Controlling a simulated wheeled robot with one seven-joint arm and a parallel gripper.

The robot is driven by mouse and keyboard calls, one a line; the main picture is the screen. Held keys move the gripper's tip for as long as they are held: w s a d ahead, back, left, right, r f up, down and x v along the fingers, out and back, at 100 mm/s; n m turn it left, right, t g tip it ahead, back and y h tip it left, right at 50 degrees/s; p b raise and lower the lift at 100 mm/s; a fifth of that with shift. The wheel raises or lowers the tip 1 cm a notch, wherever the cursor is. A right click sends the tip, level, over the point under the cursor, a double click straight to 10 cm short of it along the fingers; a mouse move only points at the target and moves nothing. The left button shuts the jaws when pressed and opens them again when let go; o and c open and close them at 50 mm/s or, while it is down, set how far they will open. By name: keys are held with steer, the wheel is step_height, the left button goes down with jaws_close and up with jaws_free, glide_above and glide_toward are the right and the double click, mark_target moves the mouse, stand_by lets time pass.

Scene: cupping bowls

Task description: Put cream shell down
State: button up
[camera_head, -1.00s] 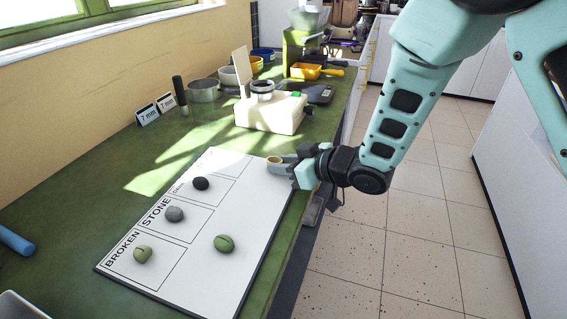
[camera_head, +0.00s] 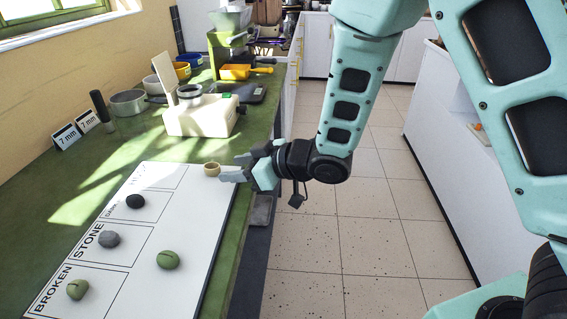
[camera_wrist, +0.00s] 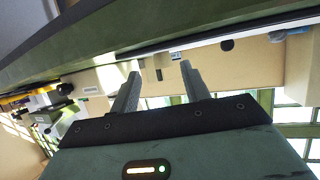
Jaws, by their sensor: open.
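The cream shell (camera_head: 212,170) is a small tan ring-like piece at the right far edge of the white sorting board (camera_head: 200,240) in the head view. It appears to rest on the board. My gripper (camera_head: 229,169) is just to its right, with open fingers pointing at it. Whether the fingertips touch it I cannot tell. In the wrist view my gripper (camera_wrist: 158,82) shows two spread fingers with nothing clearly between them; I cannot make out the shell there.
On the board lie a black bean (camera_head: 135,201), a grey stone (camera_head: 109,239) and green beans (camera_head: 168,260) (camera_head: 77,289). A cream scale-like device (camera_head: 200,117) stands behind. The green counter's (camera_head: 150,150) edge runs beside my gripper, with open floor beyond.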

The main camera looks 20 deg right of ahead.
steer(key=b+v, duration=1.1)
steer(key=v, duration=0.2)
steer(key=shift+f, duration=0.25)
steer(key=shift+d, duration=0.1)
